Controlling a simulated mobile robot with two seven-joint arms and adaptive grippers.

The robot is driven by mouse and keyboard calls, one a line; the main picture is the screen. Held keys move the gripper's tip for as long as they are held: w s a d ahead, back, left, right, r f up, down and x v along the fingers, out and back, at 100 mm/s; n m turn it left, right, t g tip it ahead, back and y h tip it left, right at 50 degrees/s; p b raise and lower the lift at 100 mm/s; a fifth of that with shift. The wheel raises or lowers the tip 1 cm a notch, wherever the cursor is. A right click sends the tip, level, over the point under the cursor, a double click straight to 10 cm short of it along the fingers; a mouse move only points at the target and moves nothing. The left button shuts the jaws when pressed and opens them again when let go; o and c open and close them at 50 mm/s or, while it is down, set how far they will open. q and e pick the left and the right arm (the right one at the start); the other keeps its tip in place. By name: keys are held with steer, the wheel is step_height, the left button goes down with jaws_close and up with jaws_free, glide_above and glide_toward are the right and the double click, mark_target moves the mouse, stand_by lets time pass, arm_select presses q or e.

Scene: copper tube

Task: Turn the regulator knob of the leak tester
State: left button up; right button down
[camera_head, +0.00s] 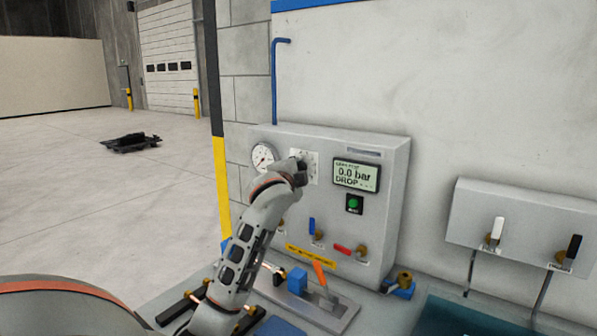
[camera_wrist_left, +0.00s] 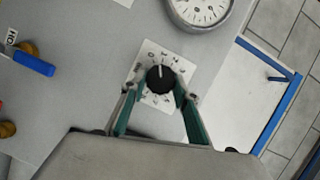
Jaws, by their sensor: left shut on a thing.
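The leak tester is a grey wall-mounted box (camera_head: 290,140) with a round gauge (camera_head: 263,157), a display reading 0.0 bar and DROP (camera_head: 356,174), and a green button (camera_head: 354,203). Its regulator knob (camera_wrist_left: 160,79) is black with a white pointer line, on a white square dial plate (camera_wrist_left: 150,100) with numbers. In the head view the dial plate (camera_head: 311,160) shows partly behind my wrist. My left gripper (camera_wrist_left: 160,88) is at the knob, its two teal-lined fingers on either side, shut on it. In the head view my left gripper (camera_head: 300,172) hides the knob. My right gripper is not in view.
Below the display are valves with blue (camera_head: 312,226) and red (camera_head: 342,249) handles. A bench with a fixture (camera_head: 310,297) and orange lever lies below. To the right, a second grey panel (camera_head: 525,215) carries white and black handles.

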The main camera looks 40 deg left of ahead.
arm_select(q)
steer(key=shift+r+n+h, duration=0.15)
steer(key=shift+n+h, duration=0.25)
steer(key=shift+n, duration=0.7)
steer(key=shift+a+g, duration=0.1)
steer(key=shift+g, duration=0.2)
steer(key=o, duration=1.1)
steer(key=shift+s, duration=0.1)
steer(key=v, duration=1.2)
